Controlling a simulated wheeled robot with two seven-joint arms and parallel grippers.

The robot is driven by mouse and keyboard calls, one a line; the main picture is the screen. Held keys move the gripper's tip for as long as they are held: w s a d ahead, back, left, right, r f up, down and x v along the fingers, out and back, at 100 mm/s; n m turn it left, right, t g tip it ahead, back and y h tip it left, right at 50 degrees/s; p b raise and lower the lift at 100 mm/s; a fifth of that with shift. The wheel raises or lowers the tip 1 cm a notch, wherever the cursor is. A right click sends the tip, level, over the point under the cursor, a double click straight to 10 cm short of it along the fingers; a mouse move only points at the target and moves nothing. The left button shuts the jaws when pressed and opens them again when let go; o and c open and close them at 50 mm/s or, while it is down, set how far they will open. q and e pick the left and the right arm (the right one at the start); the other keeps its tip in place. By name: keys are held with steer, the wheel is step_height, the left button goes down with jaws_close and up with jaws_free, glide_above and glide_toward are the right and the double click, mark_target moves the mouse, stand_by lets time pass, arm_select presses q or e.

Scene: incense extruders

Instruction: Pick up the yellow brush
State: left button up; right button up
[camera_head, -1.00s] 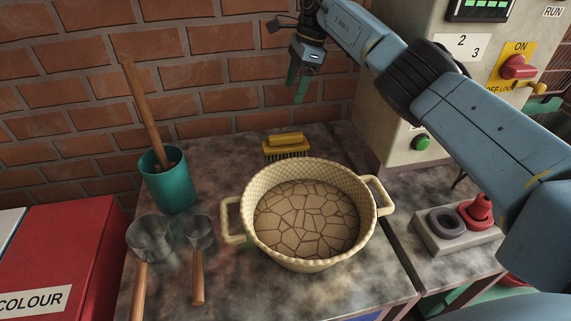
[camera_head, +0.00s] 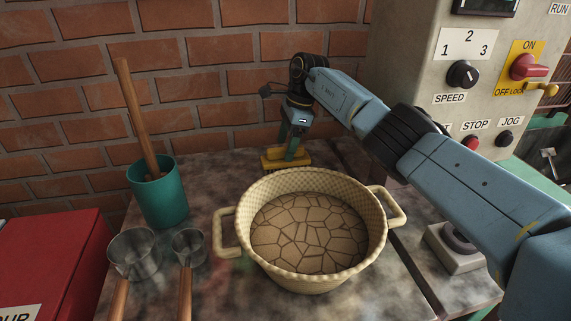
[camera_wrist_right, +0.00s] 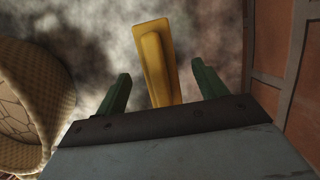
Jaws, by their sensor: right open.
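The yellow brush (camera_head: 286,159) lies on the table behind the basket, close to the brick wall. In the right wrist view the yellow brush (camera_wrist_right: 156,62) reaches in between the two green fingers, with a gap on each side. My right gripper (camera_head: 290,150) is down at the brush, open, its fingers on either side of it. It also shows in the right wrist view (camera_wrist_right: 160,88). My left gripper is not in view.
A cream two-handled basket (camera_head: 228,238) with cracked brown contents stands just in front of the brush. A teal cup (camera_head: 160,202) with wooden sticks and metal scoops (camera_head: 134,252) stand at left. A control panel (camera_head: 430,70) rises at right; a red box (camera_head: 45,255) is at lower left.

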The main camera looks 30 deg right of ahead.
mark_target(284, 148)
steer(key=b+x, duration=0.1)
steer(key=x, duration=0.3)
steer(key=shift+s+d+f, duration=0.15)
steer(key=shift+s, duration=0.05)
steer(key=shift+f+b, duration=0.3)
steer(key=shift+f, duration=0.2)
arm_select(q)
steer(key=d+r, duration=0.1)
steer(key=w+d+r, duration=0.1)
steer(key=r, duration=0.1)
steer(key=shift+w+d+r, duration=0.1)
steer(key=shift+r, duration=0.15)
arm_select(e)
steer(key=c, duration=1.1)
steer(key=shift+r, duration=0.15)
steer(key=shift+w+r, duration=0.1)
steer(key=shift+r, duration=0.2)
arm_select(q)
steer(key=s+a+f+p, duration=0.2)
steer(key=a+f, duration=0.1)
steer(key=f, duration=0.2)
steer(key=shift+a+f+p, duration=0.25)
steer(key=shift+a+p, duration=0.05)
arm_select(e)
step_height(284, 148, up, 9)
steer(key=shift+r, duration=0.1)
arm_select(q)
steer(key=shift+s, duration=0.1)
